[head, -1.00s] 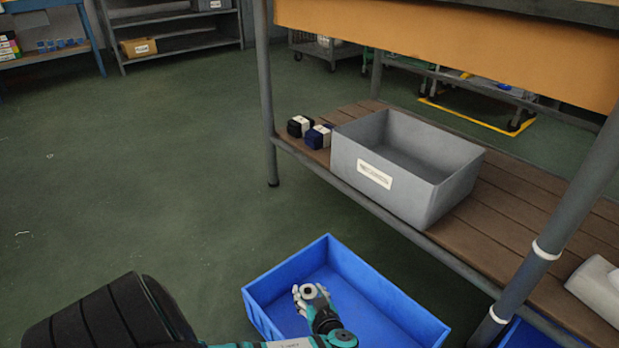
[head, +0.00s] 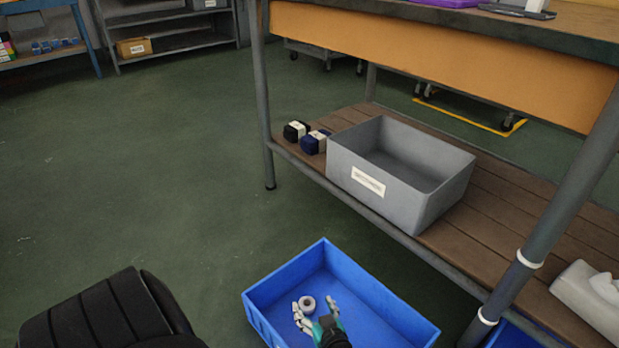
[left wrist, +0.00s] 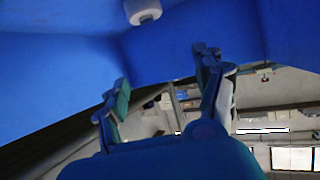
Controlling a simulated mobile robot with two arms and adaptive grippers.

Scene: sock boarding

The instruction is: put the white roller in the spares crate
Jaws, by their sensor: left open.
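The white roller (head: 307,303), a small ring-ended cylinder, is inside the blue crate (head: 387,298) on the floor. It also shows at the top of the left wrist view (left wrist: 142,11), against the blue plastic and clear of the fingers. My left gripper (head: 316,308) reaches into this crate with its fingers spread around the roller's near side. In the left wrist view the gripper (left wrist: 163,68) is open with nothing between its fingers. I see no readable label naming the spares crate. My right gripper is out of view.
A grey bin (head: 375,203) with a small unreadable label stands on the bench's lower wooden shelf, beside dark banded bundles (head: 305,138). A bench leg (head: 545,225) rises right of the blue crate. Another blue container (head: 530,337) shows at bottom right.

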